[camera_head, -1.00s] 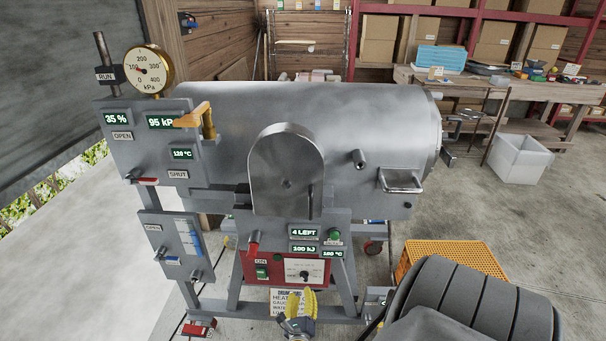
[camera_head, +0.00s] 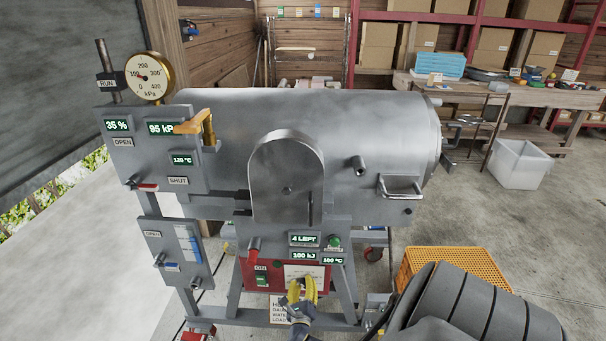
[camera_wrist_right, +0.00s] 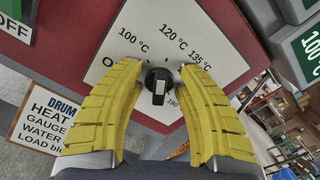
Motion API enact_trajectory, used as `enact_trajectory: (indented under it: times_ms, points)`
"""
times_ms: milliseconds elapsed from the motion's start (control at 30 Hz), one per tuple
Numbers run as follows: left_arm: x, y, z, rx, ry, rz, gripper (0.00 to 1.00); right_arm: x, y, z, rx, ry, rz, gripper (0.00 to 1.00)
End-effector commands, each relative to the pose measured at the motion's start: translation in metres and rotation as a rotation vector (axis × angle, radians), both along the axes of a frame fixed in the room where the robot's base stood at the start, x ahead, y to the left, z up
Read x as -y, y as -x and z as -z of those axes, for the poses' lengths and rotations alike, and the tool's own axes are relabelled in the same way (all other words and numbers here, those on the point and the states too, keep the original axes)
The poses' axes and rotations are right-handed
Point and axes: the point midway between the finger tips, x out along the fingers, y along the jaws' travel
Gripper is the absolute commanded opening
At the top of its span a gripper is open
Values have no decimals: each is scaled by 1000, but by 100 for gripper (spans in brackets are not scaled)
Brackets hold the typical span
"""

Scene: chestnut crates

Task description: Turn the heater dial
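The heater dial (camera_wrist_right: 158,86) is a small black knob with a white pointer line on a white scale plate (camera_wrist_right: 185,30) marked 100 °C, 120 °C and 135 °C. In the right wrist view it sits between the tips of my right gripper (camera_wrist_right: 155,75), whose yellow fingers are open, with a gap on each side of the knob. In the head view my right gripper (camera_head: 303,291) is in front of the red heater panel (camera_head: 274,271) and hides the dial. My left gripper is not in view.
A red-handled lever (camera_head: 253,252) and displays (camera_head: 304,239) sit above the panel. A placard (camera_head: 279,310) hangs below. The grey drum (camera_head: 320,130) stands above, and an orange crate (camera_head: 460,262) is to the right.

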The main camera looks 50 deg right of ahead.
Motion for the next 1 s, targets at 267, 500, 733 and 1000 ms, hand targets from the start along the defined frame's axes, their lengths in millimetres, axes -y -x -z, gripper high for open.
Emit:
enact_trajectory:
  times_ms: [267,500,733,1000]
  points:
    - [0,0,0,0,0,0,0,0,0,0,0,0,0,12]
    - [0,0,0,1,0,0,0,0,-1,-1,1,2,0,0]
    - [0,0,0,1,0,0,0,1,-2,-3,13,-3,0,0]
    - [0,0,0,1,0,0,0,2,-3,-5,137,-92,-2,0]
